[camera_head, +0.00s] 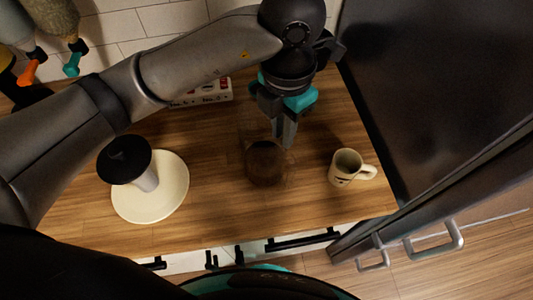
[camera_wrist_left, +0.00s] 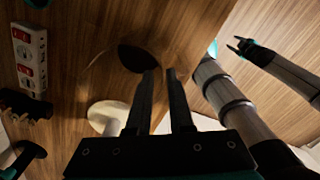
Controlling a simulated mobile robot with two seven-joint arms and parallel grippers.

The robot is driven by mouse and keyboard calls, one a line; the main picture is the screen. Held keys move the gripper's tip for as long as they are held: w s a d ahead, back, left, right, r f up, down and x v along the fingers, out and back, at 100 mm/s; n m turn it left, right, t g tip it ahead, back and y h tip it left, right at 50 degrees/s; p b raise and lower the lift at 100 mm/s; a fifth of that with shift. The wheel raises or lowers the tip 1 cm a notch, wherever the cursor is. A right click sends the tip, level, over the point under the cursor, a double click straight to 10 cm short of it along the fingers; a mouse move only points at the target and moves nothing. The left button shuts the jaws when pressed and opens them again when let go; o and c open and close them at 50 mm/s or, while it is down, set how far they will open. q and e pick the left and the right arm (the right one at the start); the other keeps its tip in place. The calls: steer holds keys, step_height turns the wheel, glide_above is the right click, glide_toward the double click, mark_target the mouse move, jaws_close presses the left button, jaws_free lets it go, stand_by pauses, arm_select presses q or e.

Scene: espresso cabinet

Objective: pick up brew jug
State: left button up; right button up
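The brew jug (camera_head: 266,163) is a clear glass vessel with dark brown liquid, upright on the wooden counter. In the left wrist view the jug's dark liquid (camera_wrist_left: 136,58) lies just left of the fingertips, with faint glass outlines around it. My left gripper (camera_head: 283,143) points down at the jug's upper right side. In the left wrist view a narrow gap shows between the left gripper's fingers (camera_wrist_left: 163,72), with nothing clearly held. Whether a finger touches the glass I cannot tell. My right gripper (camera_wrist_left: 239,46) shows only in the left wrist view, its fingers spread and empty.
A cream mug (camera_head: 345,167) stands right of the jug. A black-topped white cylinder (camera_head: 148,181) stands on a round cream plate (camera_head: 174,200) at left. A dark fridge-like cabinet (camera_head: 430,80) bounds the right side.

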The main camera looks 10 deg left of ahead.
arm_select(q)
step_height(320, 180, down, 9)
steer(key=shift+s+p, duration=0.25)
steer(key=shift+p, duration=0.15)
arm_select(e)
steer(key=shift+w+a+r, duration=0.1)
steer(key=shift+w+r, duration=0.15)
steer(key=shift+w, duration=0.2)
steer(key=shift+w+r, duration=0.2)
steer(key=shift+w, duration=0.25)
arm_select(q)
steer(key=c, duration=0.3)
jaws_close()
arm_select(e)
steer(key=shift+s, duration=0.1)
arm_select(q)
steer(key=shift+r, duration=0.15)
